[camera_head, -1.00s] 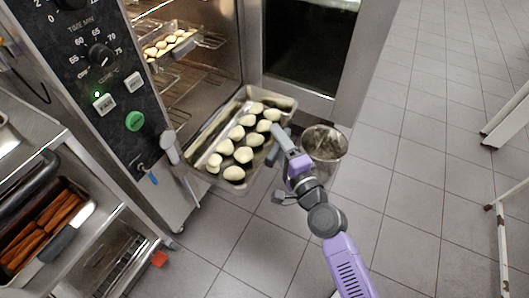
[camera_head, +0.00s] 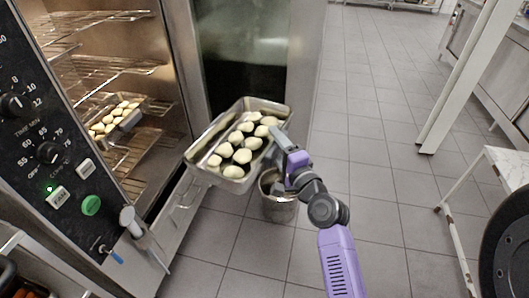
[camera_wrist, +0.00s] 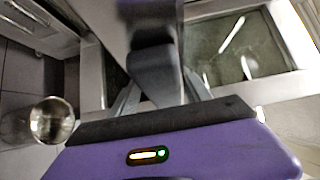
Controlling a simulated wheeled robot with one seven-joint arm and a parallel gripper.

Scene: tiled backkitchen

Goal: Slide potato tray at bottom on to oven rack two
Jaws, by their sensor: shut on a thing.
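The potato tray (camera_head: 196,178) is a metal tray with several pale potatoes on it. It is held in the air in front of the oven (camera_head: 152,75), tilted in the head view. My gripper (camera_head: 279,142) is shut on the tray's right edge. In the wrist view the fingers (camera_wrist: 155,85) close on a grey metal part, and the potatoes do not show. The oven stands open at the left, with several wire racks (camera_head: 95,68). A second tray (camera_head: 148,106) of pale pieces sits on a lower rack. The tray is outside the oven.
A metal bin (camera_head: 281,207) stands on the floor below my gripper. The oven's open door (camera_head: 258,60) is behind the tray. A control panel (camera_head: 50,170) with knobs is at the left. A white table (camera_head: 505,170) stands at the right, with clear tiled floor between.

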